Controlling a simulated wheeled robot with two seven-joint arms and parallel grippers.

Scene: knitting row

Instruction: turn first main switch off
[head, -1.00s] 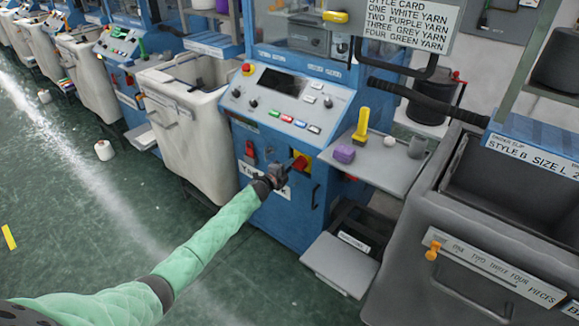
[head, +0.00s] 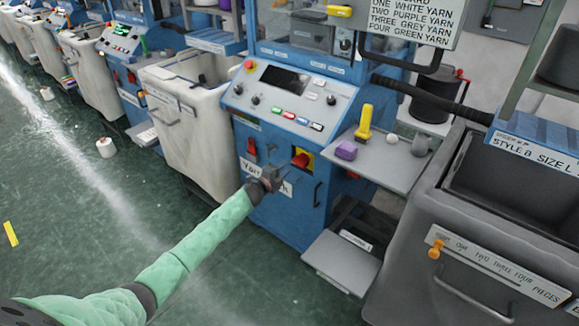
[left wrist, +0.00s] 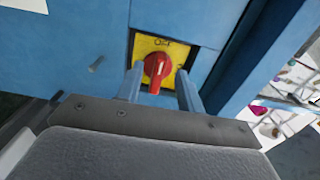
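The main switch is a red rotary knob (head: 302,158) on a yellow plate, low on the front of the nearest blue machine. In the left wrist view the knob (left wrist: 157,68) is centred, with its handle nearly upright in that picture. My left gripper (head: 279,176) is just below and left of the switch in the head view. My right gripper is out of view.
A red rocker switch (head: 251,148) sits left of the knob. The sloped panel (head: 285,95) above has several buttons. A grey shelf (head: 385,160) with a purple block and a yellow-handled tool juts out right. Bins flank the machine; the green floor is open in front.

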